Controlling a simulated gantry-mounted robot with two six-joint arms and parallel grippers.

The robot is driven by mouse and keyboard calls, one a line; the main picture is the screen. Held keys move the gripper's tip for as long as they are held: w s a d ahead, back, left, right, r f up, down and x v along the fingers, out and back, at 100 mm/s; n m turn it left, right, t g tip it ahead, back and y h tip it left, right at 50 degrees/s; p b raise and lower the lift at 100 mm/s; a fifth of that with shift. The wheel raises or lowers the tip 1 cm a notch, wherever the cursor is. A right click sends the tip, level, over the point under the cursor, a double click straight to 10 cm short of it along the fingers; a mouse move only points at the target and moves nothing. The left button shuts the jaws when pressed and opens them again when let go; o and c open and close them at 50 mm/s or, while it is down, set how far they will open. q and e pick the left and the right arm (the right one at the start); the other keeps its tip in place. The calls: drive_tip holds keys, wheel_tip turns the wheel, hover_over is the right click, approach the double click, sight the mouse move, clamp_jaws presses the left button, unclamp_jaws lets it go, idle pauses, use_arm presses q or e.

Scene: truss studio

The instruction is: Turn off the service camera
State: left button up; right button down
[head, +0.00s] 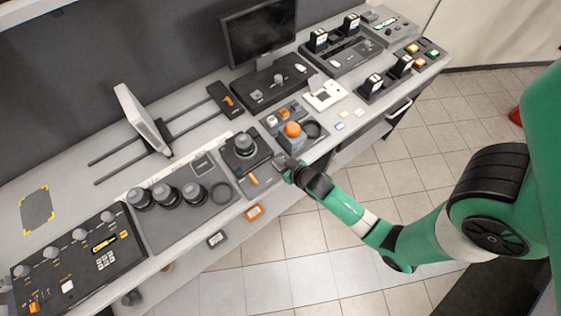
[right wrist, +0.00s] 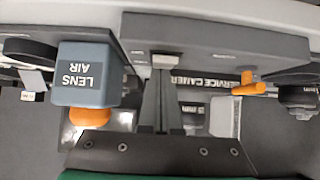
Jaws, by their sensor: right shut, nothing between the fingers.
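The service camera unit (head: 240,160) is a dark box with a round lens-like part on top, near the bench's front edge. An orange lever (head: 252,181) shows at its front. In the right wrist view, the upside-down, partly covered SERVICE CAMERA label (right wrist: 218,108) and the orange lever (right wrist: 250,86) show right of the fingers. My right gripper (head: 284,165) is shut and empty, at the bench edge right of the lever in the head view. Its fingers (right wrist: 163,85) point at a dark panel in the right wrist view; contact cannot be told. My left gripper is not in view.
A grey-blue LENS AIR box (right wrist: 84,75) with an orange knob (head: 292,130) stands close beside my right gripper. Several lenses (head: 167,193) stand on a grey mat to the left. A monitor (head: 260,32) stands behind. Open floor lies in front of the bench.

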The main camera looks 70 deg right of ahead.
drive_tip(key=shift+w+d+r, duration=0.25)
drive_tip(key=shift+w+d, duration=0.15)
drive_tip(key=shift+w, duration=0.2)
drive_tip(key=shift+r+p, duration=0.15)
drive_tip(key=shift+p, duration=0.15)
wheel_tip(320, 180, up, 4)
drive_tip(key=p, duration=0.4)
drive_tip(key=shift+w+d+r, duration=0.1)
drive_tip(key=shift+w+r, duration=0.05)
drive_tip(key=shift+r, duration=0.1)
drive_tip(key=w+r+p+v, duration=0.1)
drive_tip(key=p+v, duration=0.1)
drive_tip(key=v, duration=0.7)
drive_tip(key=shift+d+r, duration=0.25)
drive_tip(key=shift+d, duration=0.05)
